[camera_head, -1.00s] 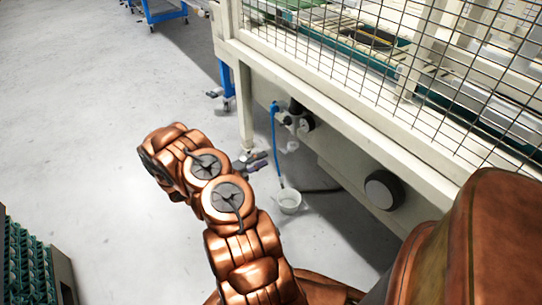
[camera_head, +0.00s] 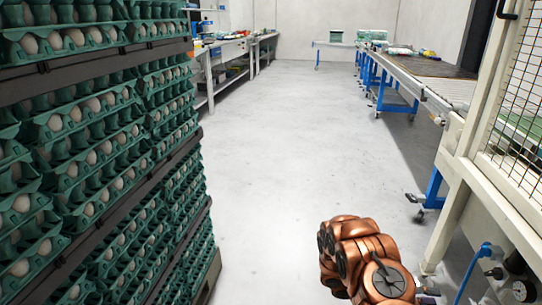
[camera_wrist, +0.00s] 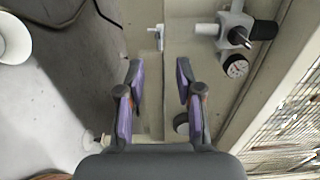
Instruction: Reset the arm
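My gripper (camera_wrist: 159,100) shows in the wrist view with its two purple-padded fingers apart and nothing between them. Behind the fingers are the machine's pale frame, a gauge and a fitting. In the head view my copper-coloured arm is at the bottom right, folded, beside the machine's leg; the gripper itself is mostly hidden behind it there. Stacks of green egg trays (camera_head: 105,148) holding white eggs fill the left of the head view, well away from my arm.
A caged machine (camera_head: 480,165) stands close on the right. Blue-legged carts and a conveyor (camera_head: 425,75) run along the right behind it. Workbenches (camera_head: 225,58) stand at the back left. The grey floor (camera_head: 290,150) in the middle is clear.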

